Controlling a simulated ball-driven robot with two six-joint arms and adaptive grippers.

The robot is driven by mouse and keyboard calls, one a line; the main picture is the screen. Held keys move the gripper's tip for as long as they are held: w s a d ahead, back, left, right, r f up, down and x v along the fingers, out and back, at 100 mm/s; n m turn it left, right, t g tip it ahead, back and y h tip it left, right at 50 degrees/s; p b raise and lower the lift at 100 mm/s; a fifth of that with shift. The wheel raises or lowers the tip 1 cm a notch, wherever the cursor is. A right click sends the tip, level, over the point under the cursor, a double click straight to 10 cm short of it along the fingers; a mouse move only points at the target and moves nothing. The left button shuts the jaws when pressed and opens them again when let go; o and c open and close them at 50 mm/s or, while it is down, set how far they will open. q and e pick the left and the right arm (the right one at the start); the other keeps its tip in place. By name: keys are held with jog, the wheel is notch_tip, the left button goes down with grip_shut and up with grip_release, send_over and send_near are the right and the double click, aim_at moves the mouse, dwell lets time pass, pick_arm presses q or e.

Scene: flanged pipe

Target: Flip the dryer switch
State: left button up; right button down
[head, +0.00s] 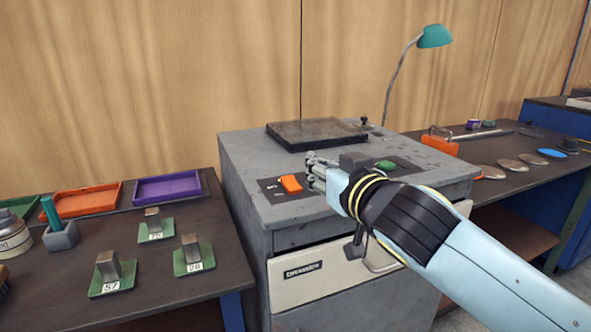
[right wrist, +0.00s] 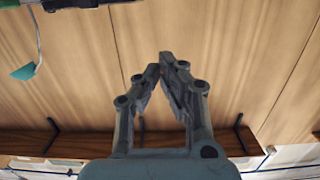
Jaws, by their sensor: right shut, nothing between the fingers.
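A grey cabinet (head: 250,180) stands against the wood wall, with a dark control panel on its top. An orange switch (head: 290,184) sits on the panel's left part, and a green switch (head: 385,164) sits on its right part. I cannot tell from any label which one is the dryer's. My right gripper (head: 314,172) is shut and empty, just right of the orange switch; I cannot tell if they touch. Its fingers, tips together, also show in the right wrist view (right wrist: 161,66), where neither switch is visible. My left gripper is not in view.
A dark flat plate (head: 316,132) lies on the cabinet's back. A teal lamp (head: 434,37) rises behind it. The left bench holds an orange tray (head: 88,201), a purple tray (head: 168,188) and several green-based weights. A right bench carries small parts.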

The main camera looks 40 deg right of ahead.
jog(key=shift+w, duration=0.15)
jog(key=p, duration=0.2)
send_over(296, 184)
jog(key=s, duration=0.1)
jog(key=shift+s+a+f, duration=0.1)
jog(key=shift+a+f, duration=0.1)
jog(key=shift+f, duration=0.2)
jog(key=f, duration=0.1)
jog(key=w+f+b, duration=0.1)
jog(key=f, duration=0.1)
jog(key=shift+d+f, duration=0.15)
jog(key=shift+f, duration=0.05)
jog(key=shift+w+f, duration=0.1)
jog(key=shift+f, duration=0.35)
